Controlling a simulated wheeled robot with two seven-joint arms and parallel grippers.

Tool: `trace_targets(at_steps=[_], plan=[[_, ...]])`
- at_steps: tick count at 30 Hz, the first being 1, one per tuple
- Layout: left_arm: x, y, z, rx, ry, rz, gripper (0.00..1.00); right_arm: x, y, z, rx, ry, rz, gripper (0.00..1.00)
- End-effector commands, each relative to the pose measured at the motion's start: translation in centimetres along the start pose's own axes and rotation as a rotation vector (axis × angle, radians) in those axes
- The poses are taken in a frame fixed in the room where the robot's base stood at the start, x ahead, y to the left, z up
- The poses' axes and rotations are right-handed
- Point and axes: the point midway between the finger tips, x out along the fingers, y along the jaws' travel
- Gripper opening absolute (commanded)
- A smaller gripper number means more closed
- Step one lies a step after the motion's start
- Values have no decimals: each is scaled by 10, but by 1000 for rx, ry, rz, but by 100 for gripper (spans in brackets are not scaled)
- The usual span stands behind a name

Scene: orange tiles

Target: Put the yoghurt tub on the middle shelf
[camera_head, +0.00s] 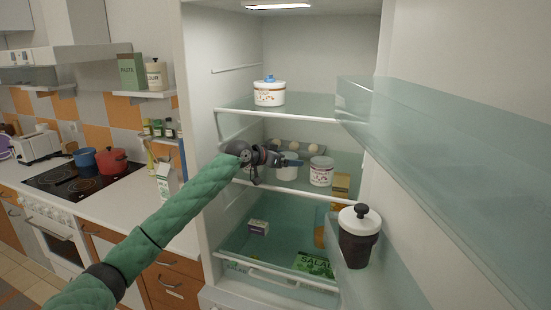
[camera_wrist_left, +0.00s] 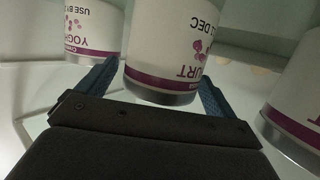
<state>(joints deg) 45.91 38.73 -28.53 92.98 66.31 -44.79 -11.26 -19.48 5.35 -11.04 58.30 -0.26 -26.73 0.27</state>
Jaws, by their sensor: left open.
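Several white yoghurt tubs with purple bands stand on the middle glass shelf. One tub (camera_head: 287,170) is partly behind my left gripper (camera_head: 291,162), and another tub (camera_head: 321,172) stands to its right. In the left wrist view, a tub (camera_wrist_left: 168,55) appears between the two blue fingers of my left gripper (camera_wrist_left: 155,95), which are apart. I cannot tell whether they touch it. A second tub (camera_wrist_left: 92,28) is at the left there, and a third (camera_wrist_left: 298,100) is at the right edge. The middle shelf (camera_head: 240,183) shows its white front edge. My right gripper is not in view.
A blue-lidded white container (camera_head: 269,94) stands on the top shelf, above my gripper. An egg tray (camera_head: 296,146) is behind the tubs. A small box (camera_head: 258,227) and a salad bag (camera_head: 313,264) lie below. A dark jar (camera_head: 357,240) stands in the open door.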

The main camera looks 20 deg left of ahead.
Motion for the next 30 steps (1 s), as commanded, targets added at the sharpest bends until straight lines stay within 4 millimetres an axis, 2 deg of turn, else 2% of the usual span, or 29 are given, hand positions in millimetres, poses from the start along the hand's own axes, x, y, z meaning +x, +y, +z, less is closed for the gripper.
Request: trace_targets(at_steps=[2,7,21,30], plan=[[-7,-1,4,1,-1,-2,93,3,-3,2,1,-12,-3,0],[-32,-1,5,2,0,-3,93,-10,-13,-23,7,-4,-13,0],[-100,-1,3,1,0,-2,93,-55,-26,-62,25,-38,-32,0],[-117,-1,1,0,0,-1,93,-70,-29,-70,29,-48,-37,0]])
